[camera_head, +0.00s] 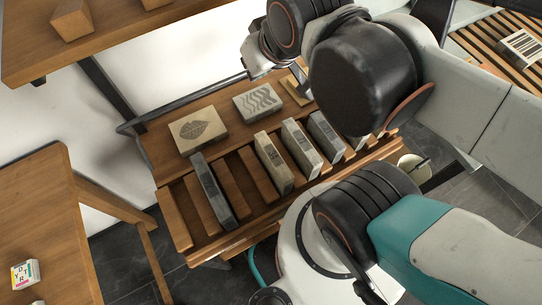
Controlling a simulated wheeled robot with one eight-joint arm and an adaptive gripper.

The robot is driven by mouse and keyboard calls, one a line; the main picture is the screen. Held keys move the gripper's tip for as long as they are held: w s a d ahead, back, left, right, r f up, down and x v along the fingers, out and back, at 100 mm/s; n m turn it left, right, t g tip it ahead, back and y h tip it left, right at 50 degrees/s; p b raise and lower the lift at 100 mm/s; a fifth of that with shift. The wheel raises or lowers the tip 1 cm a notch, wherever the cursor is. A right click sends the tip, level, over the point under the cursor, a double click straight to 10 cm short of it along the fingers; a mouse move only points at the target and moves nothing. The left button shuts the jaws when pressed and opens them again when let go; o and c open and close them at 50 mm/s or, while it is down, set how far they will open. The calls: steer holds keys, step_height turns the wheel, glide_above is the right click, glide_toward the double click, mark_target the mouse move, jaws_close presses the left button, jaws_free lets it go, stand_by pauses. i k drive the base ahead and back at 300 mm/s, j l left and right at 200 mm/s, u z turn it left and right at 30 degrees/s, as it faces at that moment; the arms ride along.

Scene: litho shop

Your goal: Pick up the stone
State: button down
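Several litho stones are on the wooden rack (170,222). A cream stone with a leaf print (198,129) and a grey stone with wavy lines (258,102) lie flat on its upper board. A dark grey stone (213,190), a beige stone (273,162) and lighter grey stones (302,148) stand on edge between the slats. More stones at the right are partly hidden by my arm. My gripper (253,65) seems to be the light end of the arm, above the back of the rack. Its fingers are too small to read, and I see no stone held.
A black rail (185,104) runs along the rack's back. A wooden shelf (130,38) overhangs at the upper left. A wooden table (40,215) with a small colourful block (25,274) is at left. A slatted surface with a striped block (520,46) is at upper right.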

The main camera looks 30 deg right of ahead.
mark_target(280, 174)
steer(key=k+z, duration=0.1)
steer(key=k, duration=0.55)
steer(key=z, duration=0.45)
steer(key=j+z, duration=0.1)
steer(key=z, duration=0.8)
steer(key=j+z, duration=0.1)
steer(key=z, duration=0.3)
steer(key=k+j+z, duration=0.1)
steer(key=k+j, duration=0.2)
steer(key=j, duration=0.15)
steer(key=k+j+z, duration=0.1)
steer(key=k+j, duration=0.25)
steer(key=j, duration=0.1)
